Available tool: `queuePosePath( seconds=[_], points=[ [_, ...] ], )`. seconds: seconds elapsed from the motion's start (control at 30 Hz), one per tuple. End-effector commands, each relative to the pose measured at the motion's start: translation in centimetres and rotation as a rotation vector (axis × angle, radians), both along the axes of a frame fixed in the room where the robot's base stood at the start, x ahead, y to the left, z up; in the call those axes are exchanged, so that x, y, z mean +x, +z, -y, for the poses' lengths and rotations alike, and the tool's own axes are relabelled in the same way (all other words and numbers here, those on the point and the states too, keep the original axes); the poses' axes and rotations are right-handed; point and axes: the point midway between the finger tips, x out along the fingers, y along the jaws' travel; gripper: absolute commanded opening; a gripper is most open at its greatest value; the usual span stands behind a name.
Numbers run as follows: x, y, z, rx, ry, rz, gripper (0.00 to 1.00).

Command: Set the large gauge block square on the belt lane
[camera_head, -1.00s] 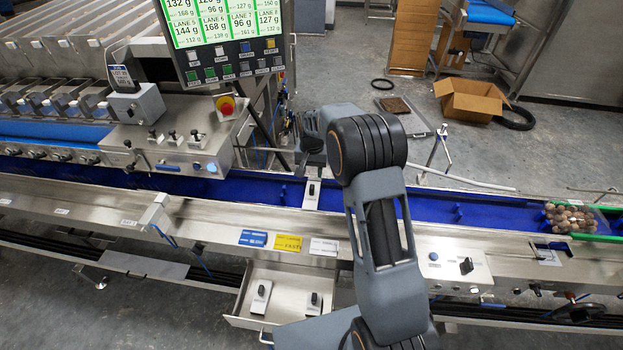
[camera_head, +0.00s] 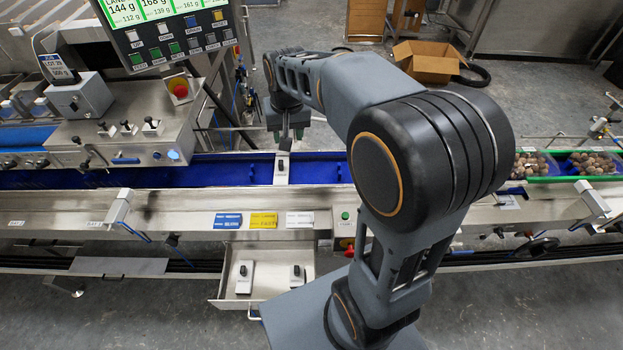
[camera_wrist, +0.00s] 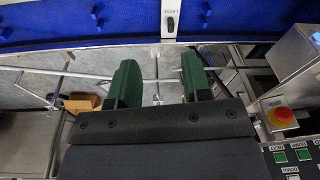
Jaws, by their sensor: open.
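A pale metal gauge block with a black grip (camera_head: 282,172) stands on the blue belt lane (camera_head: 220,172), its length running across the lane and looking about square to it. It also shows at the top of the wrist view (camera_wrist: 170,20), with lettering too small to read. My gripper (camera_head: 285,125) is open and empty, its green fingers (camera_wrist: 160,80) apart from the block and on the far side of it. Two similar blocks, a left one (camera_head: 245,276) and a right one (camera_head: 297,279), stand in the open metal drawer (camera_head: 265,298). I cannot tell their sizes surely.
A control panel with an emergency stop (camera_head: 179,89) and a lit display (camera_head: 150,10) stand left of the gripper. Blue, yellow and white cards (camera_head: 263,220) lie on the front rail. Punnets of brown round produce (camera_head: 592,163) sit at the right.

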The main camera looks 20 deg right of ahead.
Motion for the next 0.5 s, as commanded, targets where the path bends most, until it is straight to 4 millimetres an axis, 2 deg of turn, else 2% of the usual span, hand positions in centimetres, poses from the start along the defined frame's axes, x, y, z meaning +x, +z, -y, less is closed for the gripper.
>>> queuePosePath(
  seconds=[0.03,0.2,0.33,0.5],
  points=[
    [-2.2,0.5,0.0,-0.004,0.025,0.025,0.44],
    [-8.1,0.5,-0.1,-0.02,0.104,0.09,0.44],
    [-11.5,-0.3,-0.1,-0.031,0.151,0.129,0.44],
    [-14.2,-1.3,-0.1,-0.042,0.19,0.159,0.44]
  ],
)
